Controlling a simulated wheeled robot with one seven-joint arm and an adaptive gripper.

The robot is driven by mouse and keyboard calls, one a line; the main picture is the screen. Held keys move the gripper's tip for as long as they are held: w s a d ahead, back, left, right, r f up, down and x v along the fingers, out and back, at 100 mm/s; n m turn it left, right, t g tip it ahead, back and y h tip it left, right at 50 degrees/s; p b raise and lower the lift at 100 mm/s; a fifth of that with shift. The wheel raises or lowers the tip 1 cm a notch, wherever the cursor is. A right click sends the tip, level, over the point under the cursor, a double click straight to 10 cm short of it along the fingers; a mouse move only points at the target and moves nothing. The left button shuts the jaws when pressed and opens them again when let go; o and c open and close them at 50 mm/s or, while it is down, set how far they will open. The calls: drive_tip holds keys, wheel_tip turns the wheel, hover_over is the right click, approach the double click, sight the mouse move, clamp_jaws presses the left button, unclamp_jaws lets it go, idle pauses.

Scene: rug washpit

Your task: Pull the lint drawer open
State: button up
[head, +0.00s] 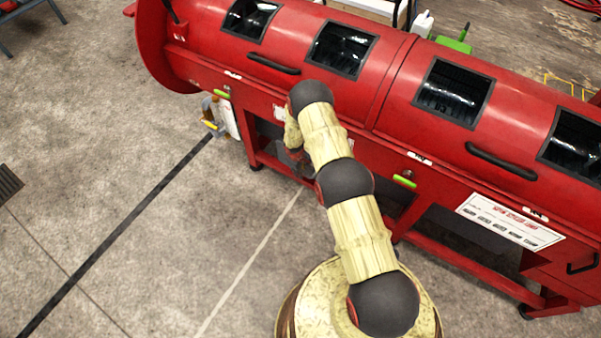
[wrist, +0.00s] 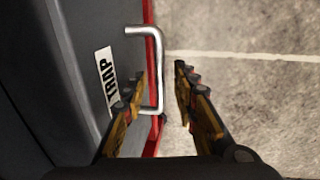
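In the wrist view a dark grey drawer front (wrist: 70,60) with a label reading "TRAP" carries a silver U-shaped handle (wrist: 158,60). My gripper (wrist: 161,72) is open, with one finger on each side of the handle's long bar. The left finger reaches into the space between the bar and the drawer front. The right finger is on the outer side, with a gap to the bar.
The red machine has dark windows, black handles such as one at the right (head: 500,160), and green latches (head: 404,181). A white placard (head: 510,222) is on its front. Red frame legs (head: 470,265) stand below. The concrete floor (head: 150,260) in front is mostly clear.

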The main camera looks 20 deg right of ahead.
drive_tip(key=shift+f, duration=0.15)
drive_tip(key=shift+c, duration=0.8)
clamp_jaws()
